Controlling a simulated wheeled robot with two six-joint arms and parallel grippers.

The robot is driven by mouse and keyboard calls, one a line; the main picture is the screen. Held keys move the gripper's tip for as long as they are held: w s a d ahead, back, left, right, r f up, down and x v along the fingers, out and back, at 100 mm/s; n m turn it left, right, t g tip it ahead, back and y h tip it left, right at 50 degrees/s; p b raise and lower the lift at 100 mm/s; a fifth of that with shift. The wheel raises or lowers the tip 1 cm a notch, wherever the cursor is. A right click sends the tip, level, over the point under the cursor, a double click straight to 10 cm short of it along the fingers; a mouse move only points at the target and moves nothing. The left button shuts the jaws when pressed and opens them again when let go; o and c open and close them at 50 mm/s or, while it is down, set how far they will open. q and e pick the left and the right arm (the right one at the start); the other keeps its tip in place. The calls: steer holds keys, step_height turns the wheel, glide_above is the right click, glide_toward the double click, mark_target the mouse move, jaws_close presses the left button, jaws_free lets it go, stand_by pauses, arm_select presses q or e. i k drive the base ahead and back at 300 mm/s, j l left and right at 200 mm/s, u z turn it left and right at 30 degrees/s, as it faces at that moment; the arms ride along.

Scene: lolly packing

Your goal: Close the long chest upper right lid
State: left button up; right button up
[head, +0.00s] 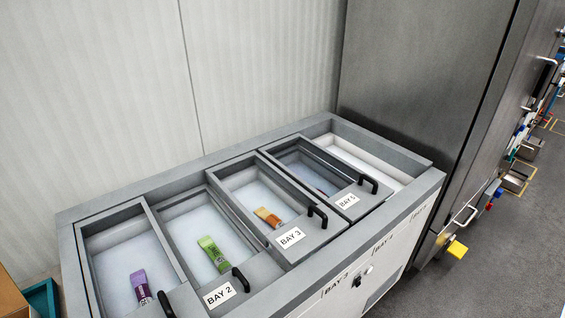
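The long grey chest (300,282) has a row of glass-topped sliding lids with black handles. The rightmost lid (347,200), whose label seems to read BAY 5, sits left of the far right end. Its glass looks darker than the others. To its right, the white-walled end compartment (368,160) is uncovered. The lid labelled BAY 3 (290,238) is beside it on the left, and the BAY 2 lid (219,294) is further left. Neither of my grippers is in view.
A purple pack (140,286), a green pack (212,252) and an orange pack (268,217) lie in the bays. A tall grey metal cabinet (420,80) stands close at the chest's right end. A pale panelled wall (250,70) is behind.

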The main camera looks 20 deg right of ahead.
mark_target(358, 199)
steer(key=z, duration=0.9)
